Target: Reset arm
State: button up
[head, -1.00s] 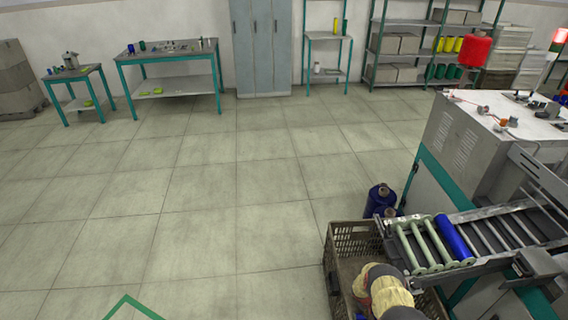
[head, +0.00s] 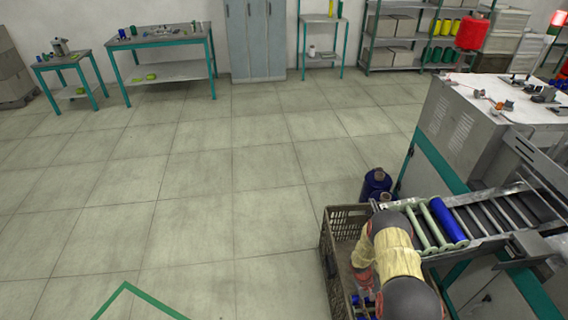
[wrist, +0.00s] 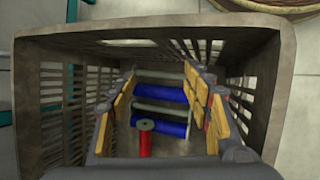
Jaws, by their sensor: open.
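My gripper (wrist: 160,84) is open in the wrist view, with its yellow-padded fingers apart inside a brown plastic crate (wrist: 52,50). Blue bobbins (wrist: 160,92) and pale bobbins lie across the crate's bottom beyond the fingers. A red bobbin (wrist: 146,140) stands nearer, between the fingers, with no clear contact. In the head view my arm hangs over the crate (head: 345,222) and hides much of its inside and the gripper.
A roller conveyor (head: 495,212) carries two pale green bobbins (head: 431,226) and a blue bobbin (head: 448,220) beside the crate. A grey machine (head: 470,130) stands behind it. Dark blue bobbins (head: 376,184) stand behind the crate. The floor on the left is clear.

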jog(key=s+a+r+y, duration=0.1)
jog(key=a+r, duration=0.2)
jog(key=r, duration=1)
jog(key=s+a+r+m+t+y, duration=0.1)
jog(key=a+r, duration=0.2)
jog(key=r, duration=1)
jog(key=s+a+r, duration=0.1)
jog(key=a+r, duration=0.3)
jog(key=r, duration=1)
jog(key=s+a+r+t, duration=0.3)
jog(key=s+r, duration=0.2)
jog(key=r, duration=0.5)
jog(key=s+a+r+t+y, duration=0.1)
jog(key=s+a+r+t, duration=0.2)
jog(key=s+r, duration=0.3)
jog(key=s+a+r+t+y+p, duration=0.1)
jog(key=s+a+r+t, duration=0.2)
jog(key=r, duration=1.2)
jog(key=s+a, duration=0.1)
jog(key=s, duration=0.2)
jog(key=shift+a, duration=0.3)
